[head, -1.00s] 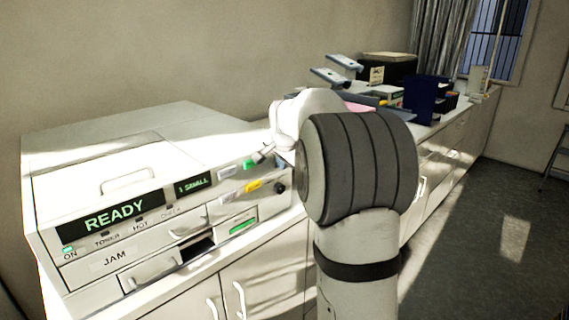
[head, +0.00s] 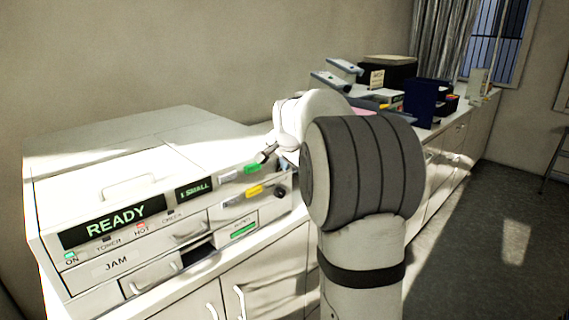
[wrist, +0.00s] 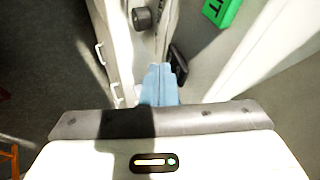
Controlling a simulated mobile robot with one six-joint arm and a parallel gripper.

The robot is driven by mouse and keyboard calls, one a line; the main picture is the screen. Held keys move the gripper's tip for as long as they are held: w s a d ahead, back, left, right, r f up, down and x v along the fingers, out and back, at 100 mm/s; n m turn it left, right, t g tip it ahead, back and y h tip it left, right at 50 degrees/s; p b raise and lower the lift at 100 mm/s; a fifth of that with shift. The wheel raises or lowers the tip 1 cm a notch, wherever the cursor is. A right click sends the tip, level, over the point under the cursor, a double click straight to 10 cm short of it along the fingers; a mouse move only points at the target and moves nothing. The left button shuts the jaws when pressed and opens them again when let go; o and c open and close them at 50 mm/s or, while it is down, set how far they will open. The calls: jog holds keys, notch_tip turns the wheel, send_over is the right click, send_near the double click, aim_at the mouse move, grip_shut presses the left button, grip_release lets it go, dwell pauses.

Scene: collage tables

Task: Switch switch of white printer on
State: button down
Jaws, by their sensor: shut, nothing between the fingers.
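The white printer (head: 150,140) stands on the counter at the left of the head view, its front panel lit with "READY" and "1 SMALL". The ON lamp is green and the HOT lamp is red. A small black switch (wrist: 178,62) shows on the panel in the wrist view, just right of my fingertips; I cannot tell whether they touch it. My gripper (wrist: 160,70) is shut and empty, close to the panel. In the head view my gripper (head: 268,153) is at the printer's right end, above the green button (head: 252,168). The switch's position is unclear.
A yellow button (head: 253,191) and a dark knob (head: 280,191) sit on the panel; the knob also shows in the wrist view (wrist: 142,18). White cabinets (head: 270,270) run below. Dark blue trays (head: 428,102) stand farther along the counter.

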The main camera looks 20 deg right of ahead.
jog(key=s+r+b, duration=0.2)
jog(key=s+r, duration=0.4)
jog(key=s, duration=0.4)
jog(key=shift+s+b, duration=0.3)
jog(key=shift+b, duration=0.1)
jog(key=shift+r, duration=0.1)
jog(key=s+a+f+n+g+y, duration=0.1)
jog(key=s+a+f+n, duration=0.5)
jog(key=s, duration=0.7)
jog(key=s+a+f+n+g+y, duration=0.1)
jog(key=s+a+f+n+g, duration=0.1)
jog(key=s+a+f+n, duration=0.4)
jog(key=s+a+f, duration=0.4)
jog(key=s+f, duration=0.2)
jog(key=f, duration=0.1)
jog(key=shift+s+a+f+n+g, duration=0.3)
jog(key=shift+s+a+n, duration=0.1)
